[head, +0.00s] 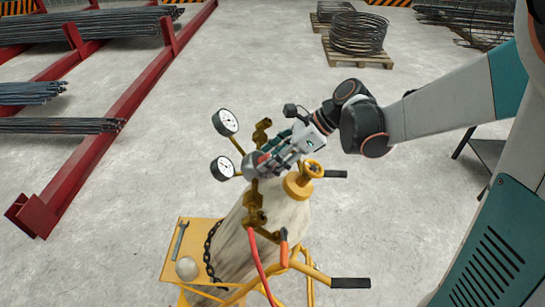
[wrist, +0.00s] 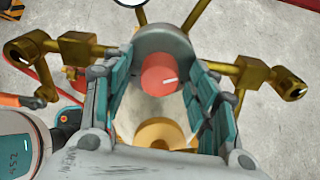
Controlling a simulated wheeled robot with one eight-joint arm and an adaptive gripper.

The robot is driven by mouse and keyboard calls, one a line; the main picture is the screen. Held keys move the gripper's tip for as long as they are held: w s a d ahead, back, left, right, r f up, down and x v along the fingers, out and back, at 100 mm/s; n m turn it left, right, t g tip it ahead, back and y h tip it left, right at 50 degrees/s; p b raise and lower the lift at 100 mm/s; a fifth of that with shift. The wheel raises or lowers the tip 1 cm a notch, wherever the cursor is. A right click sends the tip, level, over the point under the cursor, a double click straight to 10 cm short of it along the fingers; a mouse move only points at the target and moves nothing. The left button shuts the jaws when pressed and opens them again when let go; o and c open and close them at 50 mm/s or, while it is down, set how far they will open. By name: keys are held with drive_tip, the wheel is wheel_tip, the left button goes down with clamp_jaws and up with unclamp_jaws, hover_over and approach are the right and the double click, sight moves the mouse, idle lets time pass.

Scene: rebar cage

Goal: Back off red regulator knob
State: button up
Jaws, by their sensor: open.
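The red regulator knob (wrist: 160,73) is round with a white mark on its face, and sits at the front of a grey regulator body (wrist: 165,40). In the wrist view my gripper (wrist: 161,78) is open, with its teal-padded fingers left and right of the knob. Gaps show between the pads and the knob, and I cannot tell whether the tips reach past its face. In the head view my gripper (head: 267,156) is at the regulator body (head: 250,166) and hides most of the knob; only a bit of red shows.
Two dial gauges (head: 226,122) (head: 222,168) stand left of the regulator. The pale cylinder (head: 265,235) stands chained on a yellow cart (head: 191,237), with a red hose (head: 256,258). Open floor surrounds it.

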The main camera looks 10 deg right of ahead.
drive_tip(key=c, duration=1.1)
